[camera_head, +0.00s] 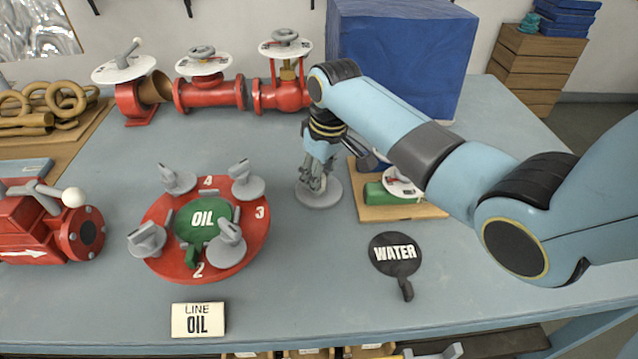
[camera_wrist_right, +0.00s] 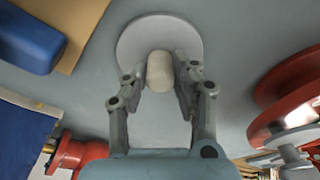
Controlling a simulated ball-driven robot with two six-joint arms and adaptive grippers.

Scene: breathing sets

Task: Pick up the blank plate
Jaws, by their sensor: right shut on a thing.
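A plain light-grey round plate (camera_head: 318,198), which I take as the blank plate, is below my right gripper (camera_head: 316,180). In the right wrist view the plate (camera_wrist_right: 135,42) has a pale rounded knob (camera_wrist_right: 160,70) at its near side. The fingers of my right gripper (camera_wrist_right: 160,85) are on both sides of the knob and shut on it. The plate looks to be on or very near the table; I cannot tell whether it touches. The gripper hides part of it in the head view. My left gripper is not in view.
A red disc (camera_head: 158,257) with several grey handled pieces and a green OIL plate (camera_head: 203,217) lies to the left. A black WATER plate (camera_head: 390,262) lies in front right. A wooden board (camera_head: 430,210) is just right. Red valves (camera_head: 212,93) and a blue box (camera_head: 405,55) stand behind.

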